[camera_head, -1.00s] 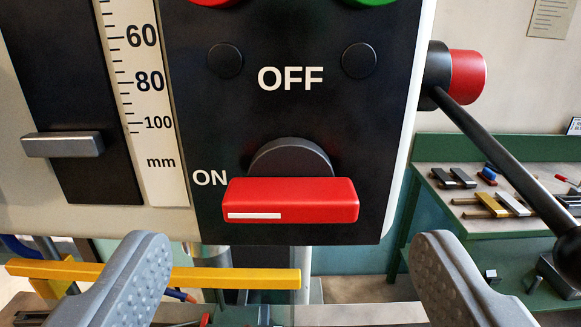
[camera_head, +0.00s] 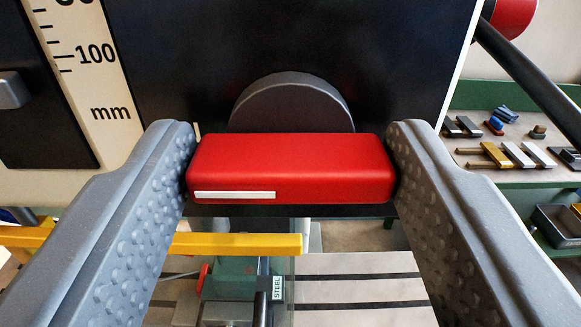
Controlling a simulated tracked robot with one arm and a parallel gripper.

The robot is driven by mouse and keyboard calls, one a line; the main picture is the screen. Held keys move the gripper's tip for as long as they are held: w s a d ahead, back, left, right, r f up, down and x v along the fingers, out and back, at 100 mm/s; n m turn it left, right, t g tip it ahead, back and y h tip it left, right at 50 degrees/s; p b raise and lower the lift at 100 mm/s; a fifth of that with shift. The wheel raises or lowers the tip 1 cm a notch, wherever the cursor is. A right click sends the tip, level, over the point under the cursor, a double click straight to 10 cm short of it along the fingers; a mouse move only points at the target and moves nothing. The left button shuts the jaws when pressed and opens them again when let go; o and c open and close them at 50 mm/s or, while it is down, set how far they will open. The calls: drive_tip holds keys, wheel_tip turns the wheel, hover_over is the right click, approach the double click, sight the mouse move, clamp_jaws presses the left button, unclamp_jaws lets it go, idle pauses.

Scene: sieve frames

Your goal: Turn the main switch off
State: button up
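The main switch is a red bar handle (camera_head: 290,165) on a round dark grey hub (camera_head: 292,105), set low on a black panel (camera_head: 280,40). The handle lies level, with its white stripe at the left end, on the ON side. My gripper (camera_head: 290,150) has one finger at each end of the handle, and both fingertips appear to touch it. The ON lettering is almost wholly hidden behind my left finger. The OFF lettering is above the picture.
A yellow bar (camera_head: 238,244) and a slotted metal table (camera_head: 360,290) are below the handle. A dark lever (camera_head: 525,85) slants down at the right. A green bench (camera_head: 510,180) with small tools stands behind. A millimetre scale (camera_head: 85,60) is at the left.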

drive_tip(key=c, duration=0.4)
drive_tip(key=shift+c, duration=0.2)
